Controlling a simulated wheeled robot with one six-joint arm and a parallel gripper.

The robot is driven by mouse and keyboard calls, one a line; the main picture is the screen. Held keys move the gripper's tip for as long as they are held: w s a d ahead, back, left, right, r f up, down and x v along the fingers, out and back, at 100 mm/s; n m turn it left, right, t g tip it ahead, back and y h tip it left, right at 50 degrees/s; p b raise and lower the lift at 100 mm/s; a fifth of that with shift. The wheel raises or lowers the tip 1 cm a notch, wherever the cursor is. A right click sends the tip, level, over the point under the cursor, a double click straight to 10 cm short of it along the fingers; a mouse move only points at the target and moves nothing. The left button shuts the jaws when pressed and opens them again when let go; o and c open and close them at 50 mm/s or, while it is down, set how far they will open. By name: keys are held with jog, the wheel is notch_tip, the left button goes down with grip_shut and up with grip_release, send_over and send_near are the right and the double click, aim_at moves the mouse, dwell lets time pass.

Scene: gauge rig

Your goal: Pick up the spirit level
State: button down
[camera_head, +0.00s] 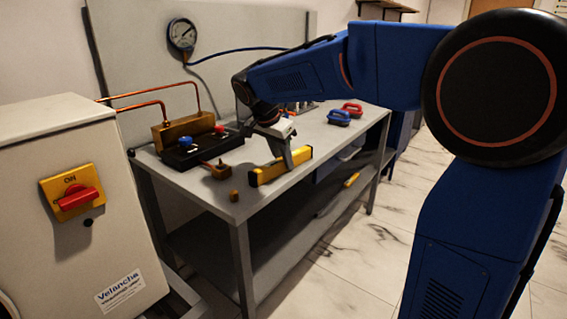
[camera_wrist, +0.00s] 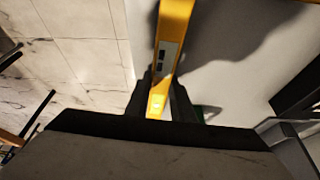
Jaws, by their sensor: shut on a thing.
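The spirit level (camera_head: 268,174) is a yellow bar on the grey workbench, near its front edge. In the wrist view the spirit level (camera_wrist: 172,30) runs up and away from between my fingers, with a dark-windowed pale patch on it. My gripper (camera_head: 285,160) reaches down to it from above. In the wrist view my gripper (camera_wrist: 160,100) has one dark finger on each side of the yellow bar, shut on it. I cannot tell whether the level is resting on the bench or just above it.
Red and blue handled pieces (camera_head: 340,117) stand at the bench's right. A black block with a blue knob (camera_head: 186,141) and brass fittings (camera_head: 218,169) lie left. A small brass piece (camera_head: 234,196) sits at the front edge. A cabinet with a red switch (camera_head: 77,199) stands left.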

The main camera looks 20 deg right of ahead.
notch_tip(320, 180, up, 10)
dwell(0.5)
